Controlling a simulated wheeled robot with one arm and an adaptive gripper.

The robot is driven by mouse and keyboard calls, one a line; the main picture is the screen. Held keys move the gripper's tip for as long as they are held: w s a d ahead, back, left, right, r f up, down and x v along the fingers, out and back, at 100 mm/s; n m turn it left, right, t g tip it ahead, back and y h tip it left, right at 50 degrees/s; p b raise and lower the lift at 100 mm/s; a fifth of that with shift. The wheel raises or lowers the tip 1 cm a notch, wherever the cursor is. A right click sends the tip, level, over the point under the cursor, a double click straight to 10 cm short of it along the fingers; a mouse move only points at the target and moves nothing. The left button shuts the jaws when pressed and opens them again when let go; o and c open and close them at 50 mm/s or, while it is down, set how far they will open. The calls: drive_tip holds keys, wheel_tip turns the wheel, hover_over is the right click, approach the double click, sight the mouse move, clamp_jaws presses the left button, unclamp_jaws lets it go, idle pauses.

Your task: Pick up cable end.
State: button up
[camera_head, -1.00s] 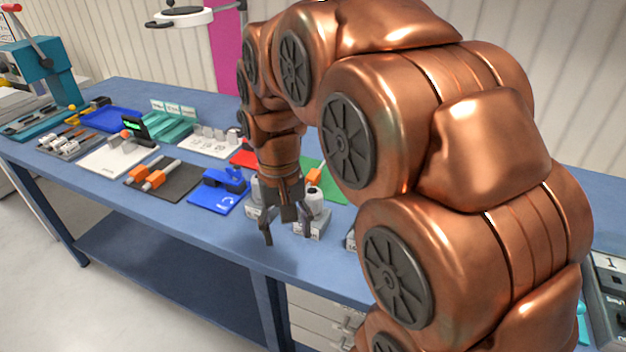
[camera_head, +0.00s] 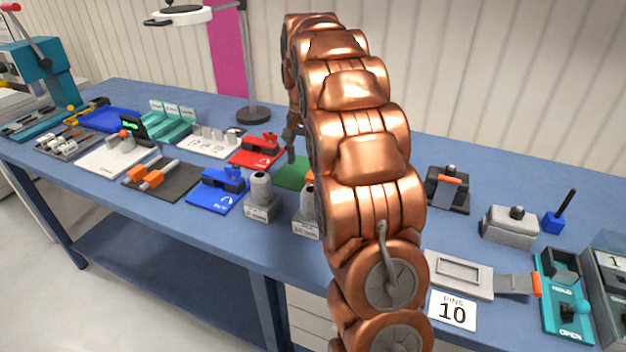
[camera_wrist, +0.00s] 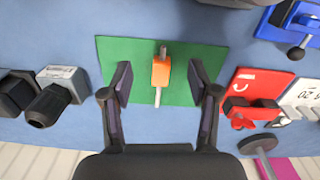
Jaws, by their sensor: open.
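The cable end, an orange block with a grey pin or cable stub at both ends (camera_wrist: 161,72), lies on a green mat (camera_wrist: 212,62) in the wrist view. My gripper (camera_wrist: 160,88) is open, one finger on either side of the orange block. Clear gaps show on both sides, so neither finger touches it. In the head view, my gripper (camera_head: 291,150) points down over the back of the green mat (camera_head: 290,173). An orange bit (camera_head: 309,178) shows beside my arm, which hides much of the mat.
A red fixture (camera_head: 257,150) stands left of the mat, with a lamp base (camera_head: 253,116) behind it. A blue fixture (camera_head: 217,187) and grey weights (camera_head: 261,198) stand in front. A black and orange fixture (camera_head: 447,188) and a grey block (camera_head: 510,227) stand right of my arm.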

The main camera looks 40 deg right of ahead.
drive_tip(key=shift+m, duration=0.7)
drive_tip(key=w+d, duration=0.1)
drive_tip(key=w+d+f, duration=0.1)
drive_tip(key=d, duration=0.1)
drive_tip(key=w+d+f, duration=0.1)
drive_tip(key=d, duration=0.1)
drive_tip(key=shift+d, duration=0.1)
drive_tip(key=shift+f, duration=1.4)
drive_tip(key=shift+w+f+p, duration=0.2)
drive_tip(key=shift+f+p, duration=0.4)
drive_tip(key=shift+f, duration=0.7)
drive_tip(key=shift+w+f+p, duration=0.15)
drive_tip(key=shift+f+p, duration=0.45)
drive_tip(key=shift+f, duration=0.7)
drive_tip(key=shift+c, duration=0.3)
clamp_jaws()
